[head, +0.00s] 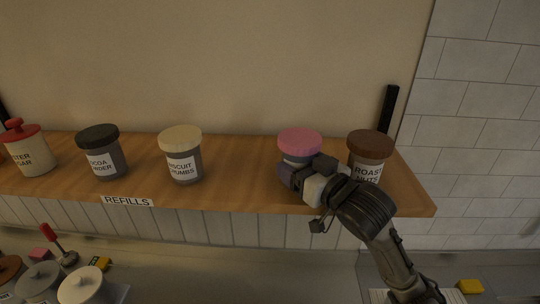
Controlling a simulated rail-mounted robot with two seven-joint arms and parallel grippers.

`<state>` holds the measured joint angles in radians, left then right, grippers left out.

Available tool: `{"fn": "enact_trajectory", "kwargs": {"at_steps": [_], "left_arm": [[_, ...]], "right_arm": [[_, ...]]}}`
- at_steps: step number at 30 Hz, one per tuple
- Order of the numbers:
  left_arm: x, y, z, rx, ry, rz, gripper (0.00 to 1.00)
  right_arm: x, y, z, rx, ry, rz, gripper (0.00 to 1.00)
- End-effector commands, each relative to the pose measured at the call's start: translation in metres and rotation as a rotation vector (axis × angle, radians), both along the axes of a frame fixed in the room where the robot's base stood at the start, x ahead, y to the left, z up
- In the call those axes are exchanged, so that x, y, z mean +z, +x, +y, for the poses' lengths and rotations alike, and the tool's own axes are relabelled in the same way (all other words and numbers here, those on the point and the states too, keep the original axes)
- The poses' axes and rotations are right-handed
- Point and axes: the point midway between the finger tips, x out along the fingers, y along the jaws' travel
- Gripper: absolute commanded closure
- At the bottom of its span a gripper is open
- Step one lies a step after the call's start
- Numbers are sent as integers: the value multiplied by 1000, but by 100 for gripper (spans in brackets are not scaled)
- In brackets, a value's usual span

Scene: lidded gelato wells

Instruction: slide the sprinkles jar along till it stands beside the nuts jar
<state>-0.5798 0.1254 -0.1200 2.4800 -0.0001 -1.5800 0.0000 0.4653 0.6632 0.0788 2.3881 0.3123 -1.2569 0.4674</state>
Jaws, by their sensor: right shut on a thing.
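The pink-lidded jar (300,140), which I take as the sprinkles jar, stands upright on the wooden shelf toward its right end. Its label is hidden behind my gripper. My right gripper (298,178) is shut on this jar's body, below the lid, with the arm coming up from the lower right. The nuts jar (371,147), brown-lidded and labelled ROAST NUTS, stands to its right, partly covered by my arm. A gap shows between the two lids. My left gripper is not in view.
The shelf (232,190) also holds a biscuit crumbs jar (181,141), a cocoa powder jar (99,138) and a red-lidded jar (27,150) to the left. A black upright (389,108) stands behind the nuts jar. Lidded wells (83,286) sit below left.

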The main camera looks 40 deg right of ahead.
Motion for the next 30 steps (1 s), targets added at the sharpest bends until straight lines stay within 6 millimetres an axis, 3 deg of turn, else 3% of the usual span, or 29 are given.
{"fn": "enact_trajectory", "kwargs": {"at_steps": [30], "left_arm": [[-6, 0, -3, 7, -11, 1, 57]], "right_arm": [[0, -27, -28, 0, 0, 1, 37]]}}
